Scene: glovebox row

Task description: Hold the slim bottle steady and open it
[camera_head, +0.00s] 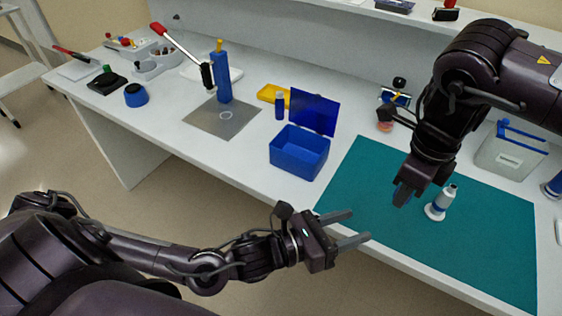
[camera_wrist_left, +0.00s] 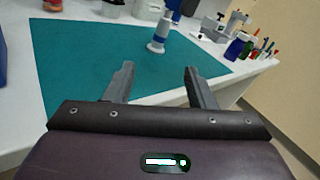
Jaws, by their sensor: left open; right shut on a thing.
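A slim white bottle (camera_head: 442,201) with a blue band and a grey top stands on the teal mat (camera_head: 375,195). It also shows in the left wrist view (camera_wrist_left: 158,42), ahead of and between my left fingers. My left gripper (camera_head: 352,228) is open and empty at the mat's front left edge, well apart from the bottle. My right gripper (camera_head: 403,193) points down over the mat, just left of the bottle, apart from it in the picture. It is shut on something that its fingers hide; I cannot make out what.
A blue box (camera_head: 300,155) with a raised lid stands left of the mat. A clear container (camera_head: 510,150) with a blue handle stands at the right. The mat's front and left are clear.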

